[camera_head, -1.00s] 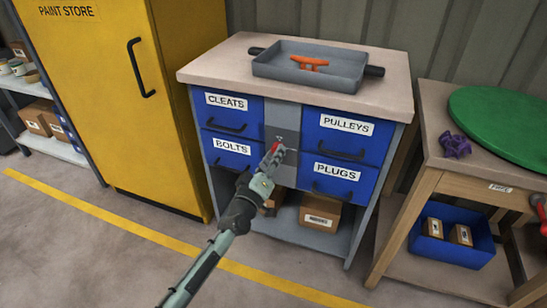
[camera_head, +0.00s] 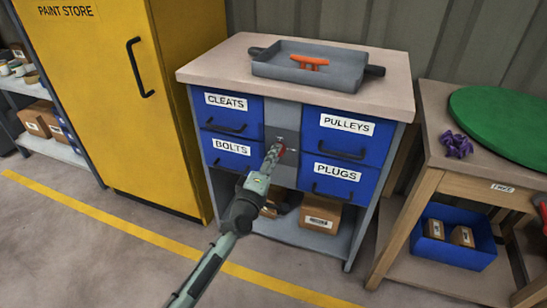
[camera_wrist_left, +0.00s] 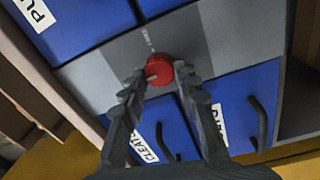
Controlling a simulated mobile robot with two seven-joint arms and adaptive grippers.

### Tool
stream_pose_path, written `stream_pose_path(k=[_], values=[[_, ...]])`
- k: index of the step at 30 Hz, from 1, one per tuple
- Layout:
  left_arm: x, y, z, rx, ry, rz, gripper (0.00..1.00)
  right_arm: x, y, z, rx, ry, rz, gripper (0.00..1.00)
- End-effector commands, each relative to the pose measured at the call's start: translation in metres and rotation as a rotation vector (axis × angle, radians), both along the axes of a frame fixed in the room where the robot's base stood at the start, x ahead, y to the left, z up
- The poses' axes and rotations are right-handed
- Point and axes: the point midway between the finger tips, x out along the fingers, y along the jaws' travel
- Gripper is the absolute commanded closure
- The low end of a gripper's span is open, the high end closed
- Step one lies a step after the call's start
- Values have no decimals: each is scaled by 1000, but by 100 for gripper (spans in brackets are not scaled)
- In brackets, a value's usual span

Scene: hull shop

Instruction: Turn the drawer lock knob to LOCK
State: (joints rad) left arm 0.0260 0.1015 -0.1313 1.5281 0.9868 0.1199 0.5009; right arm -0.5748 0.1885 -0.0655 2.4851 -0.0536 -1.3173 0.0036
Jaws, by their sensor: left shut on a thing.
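The drawer lock knob (camera_wrist_left: 159,69) is red and round, on a grey plate in the middle of the drawer cabinet (camera_head: 385,92). In the left wrist view, the two fingers (camera_wrist_left: 159,74) lie on either side of the knob. A small marking on the plate near the knob is too small to read. My right gripper is not in view.
Blue drawers labelled CLEATS (camera_head: 232,112), BOLTS (camera_head: 232,155), PULLEYS (camera_head: 347,135) and PLUGS (camera_head: 337,181) surround the plate, all shut. A grey tray (camera_head: 310,82) with an orange cleat (camera_head: 309,62) stands on top. A yellow cabinet (camera_head: 110,100) is left, a wooden table (camera_head: 437,160) right.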

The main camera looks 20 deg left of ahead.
Motion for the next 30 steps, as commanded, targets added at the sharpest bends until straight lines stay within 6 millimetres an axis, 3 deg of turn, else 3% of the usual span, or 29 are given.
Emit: stream_pose_path(k=[11,12,17,26,30], values=[[0,0,-1,-8,2,0,98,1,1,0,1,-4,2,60],[0,0,-1,-8,2,0,67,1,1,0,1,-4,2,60],[0,0,-1,-7,1,0,48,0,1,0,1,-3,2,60],[-2,0,-1,-6,1,0,48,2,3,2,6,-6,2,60],[-15,0,-2,-5,2,0,48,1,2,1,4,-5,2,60]])
